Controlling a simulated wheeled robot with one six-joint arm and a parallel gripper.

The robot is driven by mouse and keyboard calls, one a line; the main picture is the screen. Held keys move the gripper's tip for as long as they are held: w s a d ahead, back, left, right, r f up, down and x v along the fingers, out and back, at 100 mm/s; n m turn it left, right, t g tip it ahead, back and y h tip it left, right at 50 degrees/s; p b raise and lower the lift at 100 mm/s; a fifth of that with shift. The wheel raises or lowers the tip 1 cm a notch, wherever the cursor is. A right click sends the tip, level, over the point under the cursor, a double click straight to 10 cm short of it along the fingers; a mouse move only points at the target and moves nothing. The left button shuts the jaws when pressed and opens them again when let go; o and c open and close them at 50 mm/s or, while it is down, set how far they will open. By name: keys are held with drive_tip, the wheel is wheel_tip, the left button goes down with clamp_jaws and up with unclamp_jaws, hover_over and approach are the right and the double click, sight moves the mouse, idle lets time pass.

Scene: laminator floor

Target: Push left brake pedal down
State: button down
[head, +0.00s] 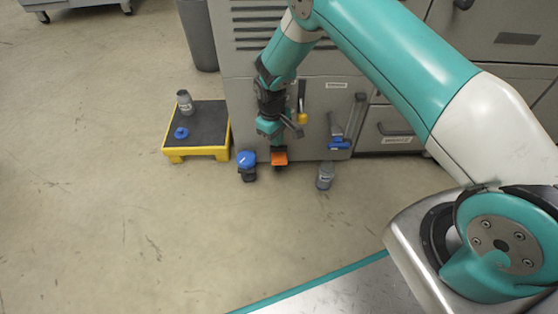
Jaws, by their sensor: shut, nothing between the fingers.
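An orange pedal (279,158) sits low at the foot of the grey machine, close to the floor. I take it as the left brake pedal, though no label on it can be read. My gripper (278,146) is shut and empty, pointing down just above or against the top of this pedal. Whether they touch cannot be told. My gripper and wrist hide part of the machine's front behind them.
A blue-topped dark object (247,159) stands just left of the pedal, and a grey bottle-like object (325,175) to its right. Yellow-handled (302,117) and blue-handled (339,145) levers are on the machine (240,95). A yellow-edged platform (199,153) stands left. Front floor is clear.

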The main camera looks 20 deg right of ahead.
sight(279, 160)
drive_tip(key=shift+s+d+f+b, duration=0.1)
drive_tip(key=shift+s+f+b, duration=0.05)
drive_tip(key=shift+f+b, duration=1.4)
drive_tip(key=shift+s+d+f+b, duration=0.15)
drive_tip(key=shift+f+b, duration=1)
drive_tip(key=shift+f, duration=0.65)
